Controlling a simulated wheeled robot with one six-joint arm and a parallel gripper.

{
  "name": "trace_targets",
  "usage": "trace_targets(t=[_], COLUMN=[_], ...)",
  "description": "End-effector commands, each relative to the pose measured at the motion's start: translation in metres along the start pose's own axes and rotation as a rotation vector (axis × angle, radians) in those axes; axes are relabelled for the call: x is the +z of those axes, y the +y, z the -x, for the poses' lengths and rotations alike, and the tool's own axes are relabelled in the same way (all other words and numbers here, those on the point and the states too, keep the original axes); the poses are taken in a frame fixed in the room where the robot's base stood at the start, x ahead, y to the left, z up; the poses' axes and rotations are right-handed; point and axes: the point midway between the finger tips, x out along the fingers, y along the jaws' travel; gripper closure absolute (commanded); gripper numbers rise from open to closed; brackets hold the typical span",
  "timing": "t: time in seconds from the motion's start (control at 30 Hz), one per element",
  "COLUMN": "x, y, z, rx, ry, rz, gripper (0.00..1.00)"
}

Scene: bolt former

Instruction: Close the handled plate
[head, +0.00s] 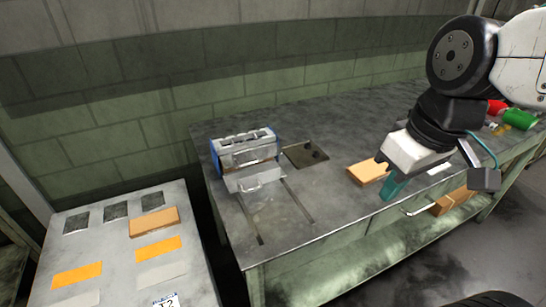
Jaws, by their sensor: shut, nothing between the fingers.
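The bolt former (246,150), a grey metal machine with blue end plates, stands on the left part of the long metal workbench. The handled plate (256,179) is a flat grey plate at its front, with a small bar handle. It sticks out forward from the machine, over the bench top, and looks folded down and open. My gripper (392,188), with teal fingers, is shut and empty. It points down near the bench's front edge, well to the right of the handled plate and apart from it.
An orange-brown block (366,173) lies on the bench just left of my gripper. Two slots and a dark square recess (305,154) mark the bench top. Red and green items (519,119) lie at the far right. A lower table (195,255) with another block (154,221) stands left.

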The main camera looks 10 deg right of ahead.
Motion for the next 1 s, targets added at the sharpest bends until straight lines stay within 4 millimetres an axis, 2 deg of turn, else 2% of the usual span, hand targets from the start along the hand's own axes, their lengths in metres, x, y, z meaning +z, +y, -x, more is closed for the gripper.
trace_targets(t=[0.13,0.3,0.5,0.7,0.87,1.0], x=[-0.056,-0.119,-0.175,-0.2,-0.206,-0.212], y=[-0.022,-0.045,-0.064,-0.071,-0.074,-0.081], z=[-0.014,-0.034,-0.056,-0.069,-0.079,-0.1], rx=[-0.099,-0.142,-0.101,-0.051,-0.043,-0.045], ry=[0.09,0.242,0.387,0.45,0.458,0.455], rz=[0.391,0.833,1.216,1.395,1.426,1.427], gripper=[1.0,1.0,1.0,1.0,1.0,1.0])
